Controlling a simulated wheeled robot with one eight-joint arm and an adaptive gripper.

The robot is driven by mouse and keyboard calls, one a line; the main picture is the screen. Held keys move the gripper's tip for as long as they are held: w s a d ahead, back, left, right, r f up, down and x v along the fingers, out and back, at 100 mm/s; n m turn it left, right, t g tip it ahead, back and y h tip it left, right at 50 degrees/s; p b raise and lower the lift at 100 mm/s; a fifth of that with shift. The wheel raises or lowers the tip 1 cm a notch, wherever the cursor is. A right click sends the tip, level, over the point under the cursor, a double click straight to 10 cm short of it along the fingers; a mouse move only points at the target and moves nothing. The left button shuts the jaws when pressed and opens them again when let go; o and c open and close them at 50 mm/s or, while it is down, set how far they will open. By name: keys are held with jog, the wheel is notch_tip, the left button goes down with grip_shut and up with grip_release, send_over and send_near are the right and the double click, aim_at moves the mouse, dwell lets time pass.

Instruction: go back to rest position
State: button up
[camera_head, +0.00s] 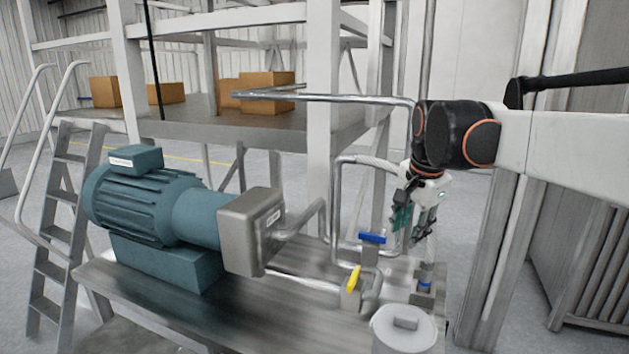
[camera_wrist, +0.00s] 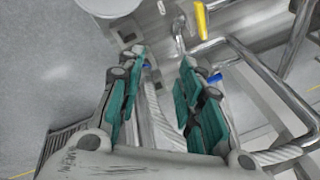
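My gripper (camera_head: 412,222) hangs from my arm at the right in the head view, above the right end of the metal skid and close to the pipes. In the wrist view, my gripper (camera_wrist: 164,90) shows its two green-padded fingers apart, with a clear gap and nothing held between them. A blue-handled valve (camera_head: 372,238) and a yellow-handled valve (camera_head: 354,280) stand on the pipes to the left of and below my gripper. The yellow handle also shows in the wrist view (camera_wrist: 201,20). A small blue part (camera_head: 425,284) is below my gripper.
A teal motor (camera_head: 150,205) with a grey pump box (camera_head: 252,232) sits on the skid (camera_head: 215,320). Vertical and bent pipes (camera_head: 338,205) rise near my gripper. A white lidded container (camera_head: 404,330) is at the front. A steel shelf with boxes (camera_head: 265,92) stands behind, and a ladder (camera_head: 55,215) at left.

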jog(key=s+f+n+t, duration=0.2)
jog(key=s+f+n, duration=0.4)
jog(key=s, duration=0.7)
jog(key=s+f+n+t, duration=0.1)
jog(key=s+f+n, duration=0.45)
jog(key=s, duration=0.75)
notch_tip(320, 180, down, 15)
jog(key=b, duration=1.4)
jog(key=shift+w+f+t, duration=0.15)
jog(key=shift+w+t, duration=0.05)
jog(key=shift+t, duration=0.1)
